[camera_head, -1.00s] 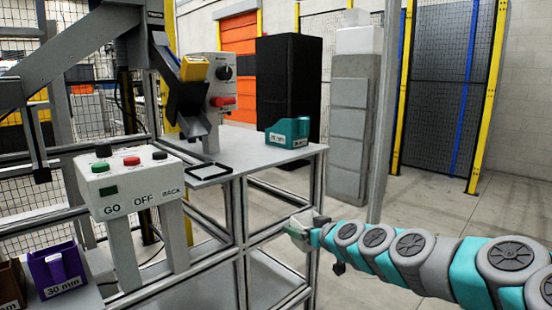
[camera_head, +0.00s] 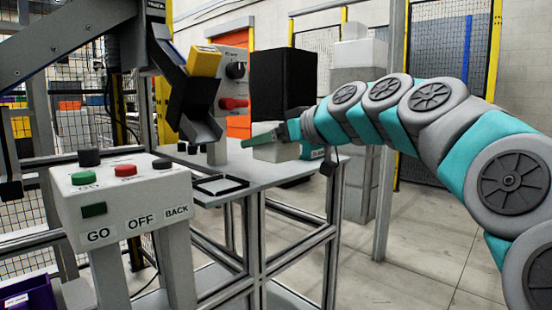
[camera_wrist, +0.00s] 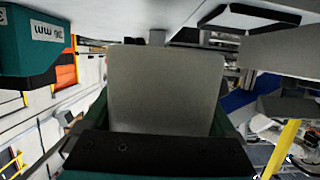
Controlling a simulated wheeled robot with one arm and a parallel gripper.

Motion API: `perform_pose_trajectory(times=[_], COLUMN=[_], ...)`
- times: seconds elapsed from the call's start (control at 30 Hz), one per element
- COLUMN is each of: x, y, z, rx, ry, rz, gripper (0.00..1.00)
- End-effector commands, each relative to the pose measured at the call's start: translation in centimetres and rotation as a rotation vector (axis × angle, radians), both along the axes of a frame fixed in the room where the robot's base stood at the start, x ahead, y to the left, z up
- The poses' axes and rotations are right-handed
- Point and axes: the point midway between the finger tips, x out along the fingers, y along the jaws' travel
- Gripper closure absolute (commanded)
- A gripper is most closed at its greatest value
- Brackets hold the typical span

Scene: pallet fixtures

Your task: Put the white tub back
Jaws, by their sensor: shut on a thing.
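My gripper (camera_head: 262,140) is shut on the white tub (camera_head: 276,151) at the right part of the grey table top (camera_head: 190,168). The tub shows as a pale block below the teal finger in the head view. In the wrist view the tub (camera_wrist: 165,88) fills the middle, between the jaws. I cannot tell whether its base touches the table.
A black square frame (camera_head: 220,186) lies at the table's front edge. A machine with a grey chute (camera_head: 203,125) and a red knob (camera_head: 233,104) stands behind it. A button box marked GO, OFF, BACK (camera_head: 130,200) stands front left. A purple bin (camera_head: 28,296) is at lower left.

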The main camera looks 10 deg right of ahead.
Motion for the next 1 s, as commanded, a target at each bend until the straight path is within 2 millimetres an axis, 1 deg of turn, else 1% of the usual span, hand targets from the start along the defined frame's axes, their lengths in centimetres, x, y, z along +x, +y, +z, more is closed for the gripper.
perform_pose_trajectory(times=[0.03,0.2,0.3,0.6,0.8,1.0], x=[1.0,3.8,5.4,9.8,12.3,13.4], y=[-0.4,-1.4,-2.0,-3.5,-4.4,-4.8], z=[-0.1,-0.5,-0.4,-1.1,-1.3,-1.2], rx=[0.0,0.001,0.001,0.0,0.001,0.0], ry=[0.0,0.003,-0.002,0.002,0.0,-0.003], rz=[-0.002,-0.002,-0.004,-0.003,-0.004,-0.003], gripper=[0.72,0.72,0.72,0.72,0.72,0.72])
